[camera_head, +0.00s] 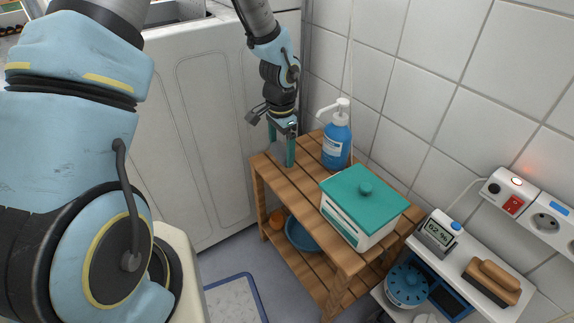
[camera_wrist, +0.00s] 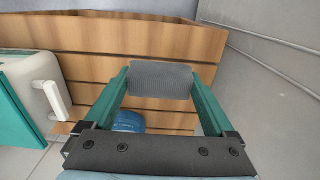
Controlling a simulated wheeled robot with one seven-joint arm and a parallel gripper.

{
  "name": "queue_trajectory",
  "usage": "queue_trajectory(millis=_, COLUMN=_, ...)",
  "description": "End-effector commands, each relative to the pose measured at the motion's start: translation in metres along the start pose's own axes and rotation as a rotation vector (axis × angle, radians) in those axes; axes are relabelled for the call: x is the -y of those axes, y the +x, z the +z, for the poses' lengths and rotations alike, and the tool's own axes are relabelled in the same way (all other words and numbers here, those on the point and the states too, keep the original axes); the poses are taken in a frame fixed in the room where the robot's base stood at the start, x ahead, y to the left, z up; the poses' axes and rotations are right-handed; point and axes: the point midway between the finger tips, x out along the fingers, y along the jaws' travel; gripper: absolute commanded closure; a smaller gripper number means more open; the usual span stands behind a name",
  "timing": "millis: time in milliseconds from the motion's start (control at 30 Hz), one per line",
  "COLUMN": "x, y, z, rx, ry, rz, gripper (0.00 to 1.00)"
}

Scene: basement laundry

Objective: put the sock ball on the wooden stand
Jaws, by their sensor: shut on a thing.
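My gripper (camera_head: 284,157) points down at the far left end of the wooden stand (camera_head: 285,185). In the wrist view its two green fingers (camera_wrist: 162,84) are shut on the grey sock ball (camera_wrist: 160,79), which has a ribbed, rounded-block look. In the head view the sock ball (camera_head: 279,155) shows as a small grey patch, partly hidden by a finger. The slatted top of the stand (camera_wrist: 95,68) is behind the sock ball in the wrist view. I cannot tell whether the ball touches the slats.
A blue pump bottle (camera_head: 336,147) stands just right of my gripper. A white box with a green lid (camera_head: 362,203) fills the stand's near part. A blue bowl (camera_head: 302,234) is on the lower shelf. A white appliance (camera_head: 215,130) borders the left, a tiled wall (camera_head: 420,110) the right.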

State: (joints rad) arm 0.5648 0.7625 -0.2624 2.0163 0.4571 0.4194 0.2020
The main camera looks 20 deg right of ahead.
Motion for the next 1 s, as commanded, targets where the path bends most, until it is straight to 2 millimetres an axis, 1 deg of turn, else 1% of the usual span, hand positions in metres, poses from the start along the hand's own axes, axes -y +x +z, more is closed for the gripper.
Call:
queue_trajectory(millis=133, x=0.0, y=0.012, z=0.0, rx=0.0, ry=0.0, rz=0.0, gripper=0.66)
queue_trajectory(millis=333, x=0.0, y=0.039, z=0.0, rx=0.0, ry=-0.001, rz=0.001, gripper=0.66)
queue_trajectory(millis=600, x=0.0, y=0.04, z=0.0, rx=-0.001, ry=-0.002, rz=-0.001, gripper=0.66)
queue_trajectory(millis=733, x=0.0, y=0.044, z=0.0, rx=-0.001, ry=-0.002, rz=0.0, gripper=0.66)
queue_trajectory(millis=767, x=0.0, y=0.044, z=0.0, rx=-0.001, ry=-0.002, rz=0.0, gripper=0.08)
queue_trajectory(millis=833, x=0.0, y=0.043, z=0.0, rx=-0.001, ry=-0.002, rz=0.0, gripper=0.01)
queue_trajectory(millis=1000, x=0.0, y=0.043, z=0.0, rx=-0.001, ry=-0.002, rz=0.0, gripper=0.0)
